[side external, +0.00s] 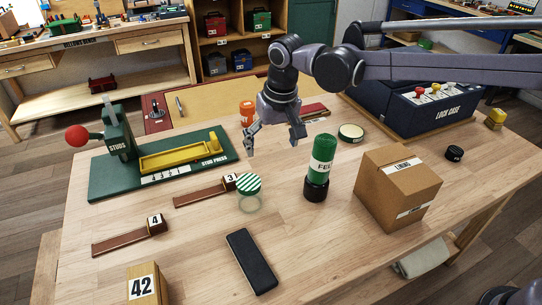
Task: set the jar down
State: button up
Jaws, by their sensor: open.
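A clear glass jar (249,203) with a green-and-white striped lid stands upright on the wooden table (320,255), beside the end of the wooden piece marked 3. My gripper (272,148) is above the table, behind the jar in this view and higher up in the picture. Its fingers are spread and nothing is between them. The gripper is apart from the jar.
A green felt roll (321,162) and a cardboard box (398,187) stand right of the jar. A green stud press (160,165) is at left. A black slab (251,262) lies in front. An orange container (247,112) stands behind.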

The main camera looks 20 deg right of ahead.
jog(key=s+d+r+t, duration=0.1)
jog(key=s+d+r, duration=0.3)
jog(key=d, duration=0.5)
jog(key=s+d+f+t, duration=0.1)
jog(key=s+d, duration=0.4)
jog(key=s+d+f+t, duration=0.1)
jog(key=s+d, duration=0.4)
jog(key=s, duration=0.1)
jog(key=s+d+f+t, duration=0.1)
jog(key=s+d, duration=0.4)
jog(key=s, duration=0.1)
jog(key=shift+s+f+t, duration=0.15)
jog(key=shift+s+t, duration=0.05)
jog(key=shift+t, duration=0.2)
jog(key=shift+s+d+f, duration=0.25)
jog(key=shift+s+f, duration=0.05)
jog(key=shift+s, duration=0.05)
jog(key=shift+o, duration=0.4)
